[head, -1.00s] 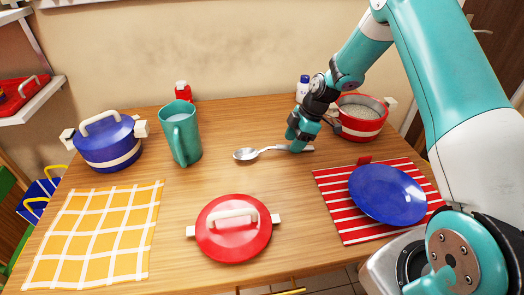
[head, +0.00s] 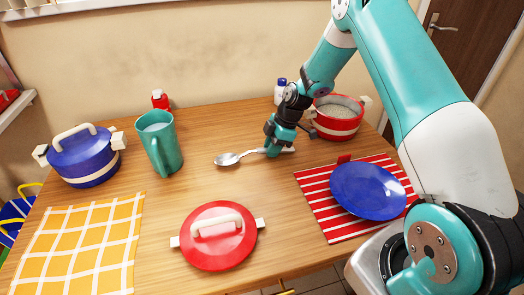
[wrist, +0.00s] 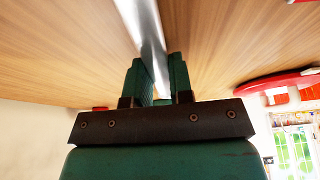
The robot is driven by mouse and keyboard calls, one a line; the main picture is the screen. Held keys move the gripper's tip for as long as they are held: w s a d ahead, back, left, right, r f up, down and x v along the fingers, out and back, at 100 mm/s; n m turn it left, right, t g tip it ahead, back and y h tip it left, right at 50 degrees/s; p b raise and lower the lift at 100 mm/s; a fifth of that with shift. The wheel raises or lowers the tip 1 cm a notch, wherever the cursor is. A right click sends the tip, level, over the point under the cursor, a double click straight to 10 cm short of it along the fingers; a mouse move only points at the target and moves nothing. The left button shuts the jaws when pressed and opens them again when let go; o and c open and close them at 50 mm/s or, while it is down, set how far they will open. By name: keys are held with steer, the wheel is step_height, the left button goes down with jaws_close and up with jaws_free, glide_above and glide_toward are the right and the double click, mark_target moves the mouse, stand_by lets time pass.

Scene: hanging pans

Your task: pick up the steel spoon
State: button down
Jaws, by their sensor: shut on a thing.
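The steel spoon (head: 227,159) is on the wooden table between the green pitcher and the red pot, its bowl pointing left. The fingers hide part of the handle. I cannot tell whether the spoon touches the table or is slightly above it.
A green pitcher (head: 160,145) stands left of the spoon, and a red pot (head: 338,125) is close behind my gripper. A red lid (head: 216,250) lies in front. A blue plate (head: 367,190) is on a striped cloth (head: 318,205). A blue pot (head: 82,163) stands far left.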

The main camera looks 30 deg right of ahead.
step_height(320, 180, up, 20)
stand_by(0.3)
steer(key=shift+f, duration=0.1)
stand_by(0.3)
